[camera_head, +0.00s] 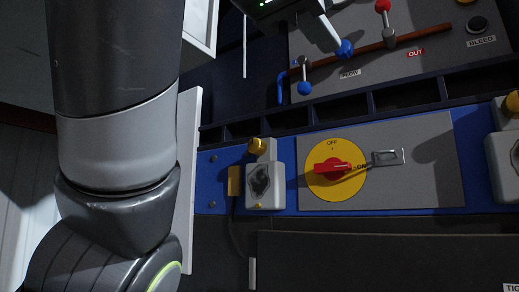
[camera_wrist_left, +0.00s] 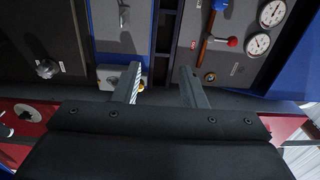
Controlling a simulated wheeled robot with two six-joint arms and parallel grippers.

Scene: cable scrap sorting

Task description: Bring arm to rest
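My left gripper (camera_wrist_left: 160,72) shows in the left wrist view with its two grey fingers wide apart and nothing between them. Beyond the fingers are dark panels and a grey box with a yellow part. My left arm (camera_head: 118,145) fills the left side of the head view, with a dark upper link, a lighter band and a dark joint below. At the top of the head view, a dark body with green lights is cut off by the edge. I see no right gripper in either view.
A red rotary switch (camera_head: 332,167) sits on a yellow disc beside a metal hasp (camera_head: 388,158). A grey box with a yellow knob (camera_head: 263,180) stands left of it. Above are a brown pipe (camera_head: 420,38) and levers with a red ball (camera_head: 383,6) and blue balls (camera_head: 304,88).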

